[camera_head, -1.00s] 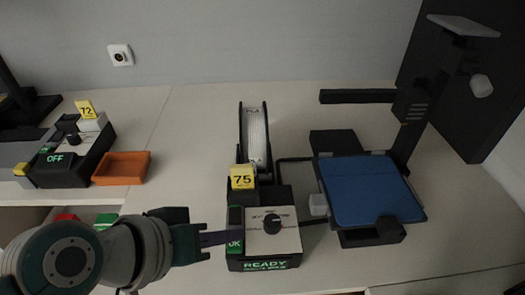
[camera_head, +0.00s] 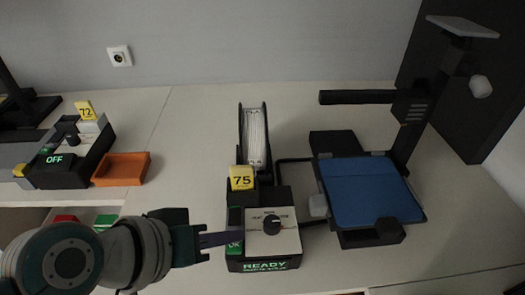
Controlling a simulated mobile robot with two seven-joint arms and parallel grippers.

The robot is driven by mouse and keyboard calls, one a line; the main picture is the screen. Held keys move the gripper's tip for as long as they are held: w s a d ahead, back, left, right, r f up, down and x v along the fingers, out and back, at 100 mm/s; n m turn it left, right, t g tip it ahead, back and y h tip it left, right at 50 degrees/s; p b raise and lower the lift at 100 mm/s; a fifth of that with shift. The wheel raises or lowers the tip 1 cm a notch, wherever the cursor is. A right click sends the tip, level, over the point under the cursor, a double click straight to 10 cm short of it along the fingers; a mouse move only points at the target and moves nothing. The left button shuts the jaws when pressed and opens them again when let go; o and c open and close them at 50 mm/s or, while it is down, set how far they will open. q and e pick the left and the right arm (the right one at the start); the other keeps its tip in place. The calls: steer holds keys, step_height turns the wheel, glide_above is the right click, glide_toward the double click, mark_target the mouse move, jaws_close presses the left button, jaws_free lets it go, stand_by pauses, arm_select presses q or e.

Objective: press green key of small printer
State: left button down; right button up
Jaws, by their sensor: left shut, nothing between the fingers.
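The small printer has a blue plate (camera_head: 370,190) in a dark frame on the right. Its black control box (camera_head: 262,255) stands in the middle, with a white panel and dial, a yellow 75 tag (camera_head: 242,178) and a lit green READY display. The green key (camera_head: 235,246), marked OK, is at the box's front left. My left gripper (camera_head: 233,238) comes in from the left, shut and empty, with its tip at the upper part of the key. I cannot tell whether it touches. The tip covers part of the key. My right gripper is not in view.
A second control box (camera_head: 68,165) with a 72 tag and an OFF display stands at the left. An orange tray (camera_head: 121,169) is beside it. A spool (camera_head: 254,138) stands behind the middle box. The table between tray and spool is clear.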

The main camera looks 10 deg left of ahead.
mark_target(229, 251)
arm_select(q)
steer(key=shift+f, duration=0.1)
steer(key=shift+f+b, duration=0.3)
steer(key=shift+f, duration=0.05)
steer(key=shift+f+b, duration=0.35)
steer(key=shift+f, duration=0.15)
stand_by(0.9)
steer(key=shift+r, duration=0.1)
steer(key=shift+r+p, duration=0.85)
steer(key=shift+p, duration=0.2)
step_height(229, 251, up, 5)
steer(key=p, duration=0.5)
